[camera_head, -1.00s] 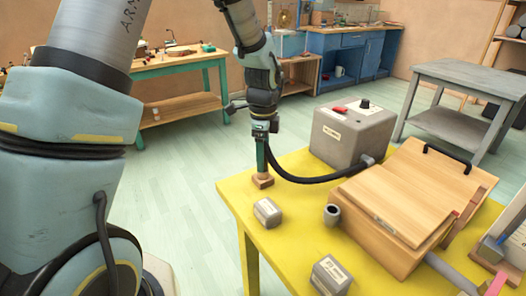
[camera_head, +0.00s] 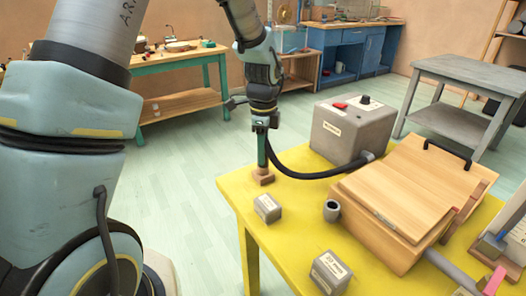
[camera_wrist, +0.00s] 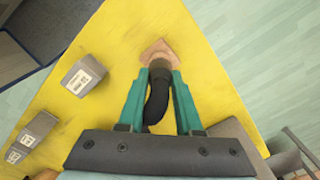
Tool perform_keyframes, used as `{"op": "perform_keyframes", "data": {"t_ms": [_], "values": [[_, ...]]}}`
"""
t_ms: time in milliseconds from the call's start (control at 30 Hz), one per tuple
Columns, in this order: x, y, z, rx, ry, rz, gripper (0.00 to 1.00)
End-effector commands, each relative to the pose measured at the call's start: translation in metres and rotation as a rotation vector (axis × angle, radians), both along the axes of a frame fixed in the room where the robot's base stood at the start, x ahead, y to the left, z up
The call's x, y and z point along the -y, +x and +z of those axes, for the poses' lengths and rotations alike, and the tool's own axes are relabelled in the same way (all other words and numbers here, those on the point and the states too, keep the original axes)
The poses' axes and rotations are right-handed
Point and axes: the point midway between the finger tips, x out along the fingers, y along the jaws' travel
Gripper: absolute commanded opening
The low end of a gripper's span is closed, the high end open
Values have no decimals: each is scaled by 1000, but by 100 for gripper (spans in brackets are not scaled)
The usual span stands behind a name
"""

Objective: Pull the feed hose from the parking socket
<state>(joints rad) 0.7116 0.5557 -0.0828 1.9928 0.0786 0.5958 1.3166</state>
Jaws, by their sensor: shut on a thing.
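The black feed hose (camera_head: 310,174) runs in a sagging curve from the grey box to my gripper. The parking socket (camera_head: 264,178) looks like a small brown block at the left corner of the yellow table. My gripper (camera_head: 263,164) points down just above it, its teal fingers shut on the hose's end. In the wrist view the hose (camera_wrist: 155,102) curves between the fingers (camera_wrist: 159,75), with the dark end piece against or over the socket (camera_wrist: 157,48). Whether the end still sits inside the socket is hidden.
The grey box (camera_head: 353,130) with a red switch and black knob stands behind. Small labelled blocks (camera_head: 267,208) (camera_head: 329,272), a short grey tube (camera_head: 332,211) and a wooden box (camera_head: 412,200) share the yellow table (camera_head: 285,245). Open floor lies left of it.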

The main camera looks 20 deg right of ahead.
Motion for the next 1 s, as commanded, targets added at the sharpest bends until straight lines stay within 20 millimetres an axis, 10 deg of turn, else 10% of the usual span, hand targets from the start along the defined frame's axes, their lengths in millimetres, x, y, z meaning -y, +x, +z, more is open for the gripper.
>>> {"op": "perform_keyframes", "data": {"t_ms": [1000], "values": [[0,0,28,0,0,0,0]]}}
